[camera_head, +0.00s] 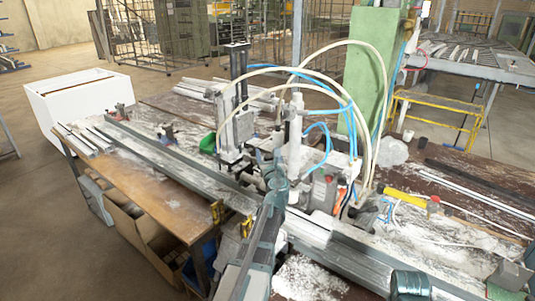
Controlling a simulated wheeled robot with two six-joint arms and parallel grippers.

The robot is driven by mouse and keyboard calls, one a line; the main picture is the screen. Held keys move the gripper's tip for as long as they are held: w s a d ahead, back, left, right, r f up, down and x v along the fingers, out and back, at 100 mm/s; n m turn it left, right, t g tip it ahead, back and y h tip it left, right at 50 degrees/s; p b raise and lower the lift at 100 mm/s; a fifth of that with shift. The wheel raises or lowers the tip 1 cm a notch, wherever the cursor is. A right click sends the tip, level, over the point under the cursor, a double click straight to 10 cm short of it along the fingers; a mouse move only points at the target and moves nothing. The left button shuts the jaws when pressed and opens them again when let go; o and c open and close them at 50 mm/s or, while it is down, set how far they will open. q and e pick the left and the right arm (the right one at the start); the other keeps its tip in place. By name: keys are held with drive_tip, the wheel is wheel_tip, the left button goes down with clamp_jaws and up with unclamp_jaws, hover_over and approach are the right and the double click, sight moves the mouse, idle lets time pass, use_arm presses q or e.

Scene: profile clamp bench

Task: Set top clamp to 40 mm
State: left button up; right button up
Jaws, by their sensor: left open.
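The clamp unit stands mid-bench, with a grey upright block (238,128) topped by dark rods and a white vertical cylinder (295,135) to its right. Pale and blue hoses arch from it. I cannot tell for certain which part is the top clamp, and no 40 mm mark is legible. My left gripper (276,166) is at the end of the dark teal arm rising from the bottom middle. It is open, close in front of the white cylinder in this view; contact cannot be told. The arm hides part of the clamp's base. My right gripper is not visible.
Long metal profiles (165,155) lie along the wooden bench (165,208) at left. A green column (372,65) stands behind the clamp. White debris covers the bench on the right, with a yellow bar (405,198) there. A white box (80,98) stands at far left.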

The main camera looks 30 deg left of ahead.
use_arm(q)
drive_tip(key=shift+w+a, duration=0.2)
drive_tip(key=shift+w, duration=0.05)
drive_tip(key=shift+c, duration=0.3)
drive_tip(key=c, duration=1)
drive_tip(key=shift+w, duration=0.1)
clamp_jaws()
